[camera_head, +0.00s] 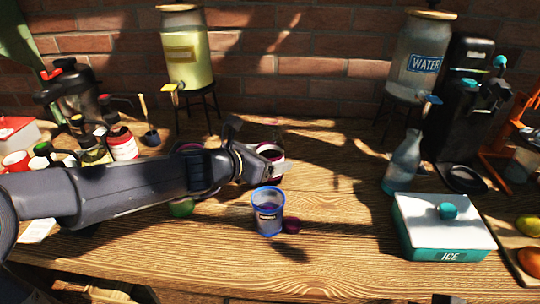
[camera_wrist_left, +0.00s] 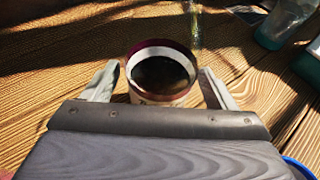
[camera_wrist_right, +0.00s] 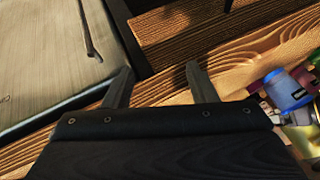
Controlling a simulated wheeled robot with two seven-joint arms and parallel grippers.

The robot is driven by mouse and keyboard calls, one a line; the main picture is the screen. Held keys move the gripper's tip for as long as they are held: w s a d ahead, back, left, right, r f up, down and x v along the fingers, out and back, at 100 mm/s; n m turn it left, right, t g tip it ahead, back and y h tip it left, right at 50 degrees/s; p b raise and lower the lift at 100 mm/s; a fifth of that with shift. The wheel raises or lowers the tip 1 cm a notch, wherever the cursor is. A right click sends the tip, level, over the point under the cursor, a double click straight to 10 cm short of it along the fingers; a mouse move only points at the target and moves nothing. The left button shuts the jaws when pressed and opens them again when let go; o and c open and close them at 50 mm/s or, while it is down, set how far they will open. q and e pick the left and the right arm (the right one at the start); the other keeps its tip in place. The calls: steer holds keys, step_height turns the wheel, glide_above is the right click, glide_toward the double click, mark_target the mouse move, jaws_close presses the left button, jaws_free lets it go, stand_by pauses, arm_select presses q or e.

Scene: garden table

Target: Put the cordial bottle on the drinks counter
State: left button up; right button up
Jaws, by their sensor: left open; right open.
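My left gripper (camera_head: 254,160) is open at a cup with a dark red rim (camera_head: 272,152). In the left wrist view, the fingers of the left gripper (camera_wrist_left: 158,82) stand on either side of this cup (camera_wrist_left: 162,72), which has dark contents. My right gripper (camera_wrist_right: 160,78) is open and empty in the right wrist view, away from the cups.
A blue-rimmed cup (camera_head: 269,212) stands in front of the left gripper. An ice box (camera_head: 445,235), a clear bottle (camera_head: 404,163) and a water dispenser (camera_head: 417,62) are at the right. A yellow drink dispenser (camera_head: 187,55) stands at the back. The front middle wood is mostly clear.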

arm_select(q)
steer(key=p+v, duration=0.3)
steer(key=v, duration=0.8)
steer(key=shift+p, duration=0.35)
steer(key=shift+a, duration=0.15)
steer(key=s+a+f+m+g+y+p, duration=0.1)
steer(key=s+a+m, duration=0.3)
steer(key=s+m, duration=0.7)
steer(key=s+a+f+m+g+y+p, duration=0.2)
steer(key=s+a+f+m+g+y, duration=0.1)
steer(key=s+m, duration=0.8)
steer(key=a+f+m+g, duration=0.1)
steer(key=m, duration=0.4)
steer(key=shift+s+a+p, duration=0.2)
steer(key=shift+s+p, duration=0.1)
steer(key=shift+s, duration=0.05)
